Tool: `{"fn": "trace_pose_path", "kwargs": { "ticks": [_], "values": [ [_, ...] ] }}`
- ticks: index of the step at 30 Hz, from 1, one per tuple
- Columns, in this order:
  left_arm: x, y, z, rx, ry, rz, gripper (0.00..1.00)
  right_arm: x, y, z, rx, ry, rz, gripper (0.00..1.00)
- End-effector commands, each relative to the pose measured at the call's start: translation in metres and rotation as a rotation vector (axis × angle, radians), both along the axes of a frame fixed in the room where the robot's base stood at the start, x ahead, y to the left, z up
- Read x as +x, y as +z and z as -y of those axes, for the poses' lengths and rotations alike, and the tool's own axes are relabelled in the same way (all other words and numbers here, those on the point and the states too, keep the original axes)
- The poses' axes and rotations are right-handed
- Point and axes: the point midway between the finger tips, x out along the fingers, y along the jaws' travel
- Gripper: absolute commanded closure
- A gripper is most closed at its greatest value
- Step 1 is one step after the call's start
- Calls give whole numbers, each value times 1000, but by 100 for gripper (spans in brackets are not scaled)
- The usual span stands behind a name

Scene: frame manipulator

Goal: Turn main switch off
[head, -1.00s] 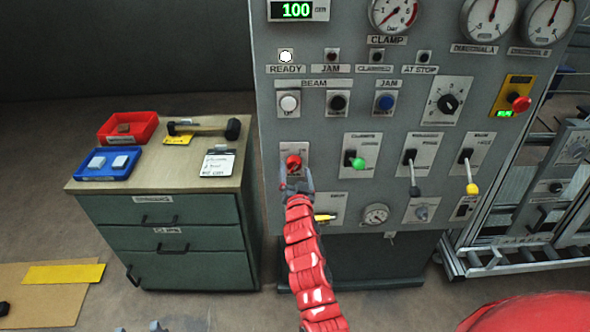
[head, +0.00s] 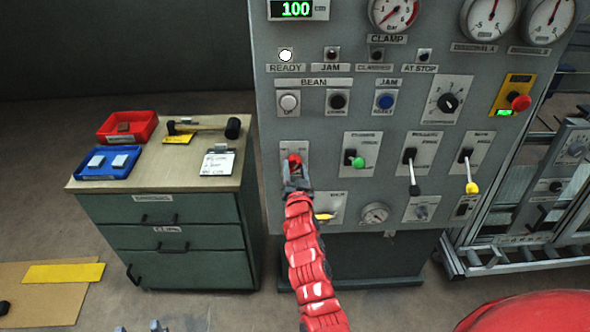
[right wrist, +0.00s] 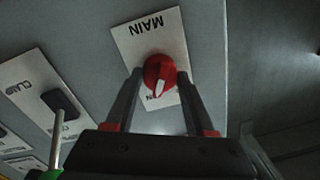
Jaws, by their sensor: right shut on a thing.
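The main switch is a red rotary knob (head: 294,159) on a pale plate at the lower left of the grey panel. In the right wrist view the knob (right wrist: 159,73) sits under the upside-down word MAIN, its white mark pointing down at a partly hidden label. My right gripper (head: 294,172) is at the switch, its fingers on both sides of the knob and shut on it; it also shows in the right wrist view (right wrist: 160,80). Two small grey tips at the bottom edge of the head view look like my left gripper (head: 141,328); its opening is unclear.
Right of the switch are levers with a green knob (head: 357,161), a black tip (head: 414,190) and a yellow tip (head: 472,187). A yellow-tipped control (head: 324,217) is just below. A drawer cabinet (head: 170,240) with trays and a hammer stands left of the panel.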

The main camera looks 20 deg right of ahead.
Motion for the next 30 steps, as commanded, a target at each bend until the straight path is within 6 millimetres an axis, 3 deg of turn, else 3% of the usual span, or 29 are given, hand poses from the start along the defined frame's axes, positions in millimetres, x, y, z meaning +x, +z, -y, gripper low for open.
{"fn": "trace_pose_path", "kwargs": {
  "ticks": [11, 30],
  "values": [
    [0, -6, 0, 0, 0, 0, 50, 0, -2, -1, -119, 3, -36, 100],
    [0, -23, 0, 0, 0, 0, 50, 0, -1, -2, -672, 3, -194, 100]
  ]
}}
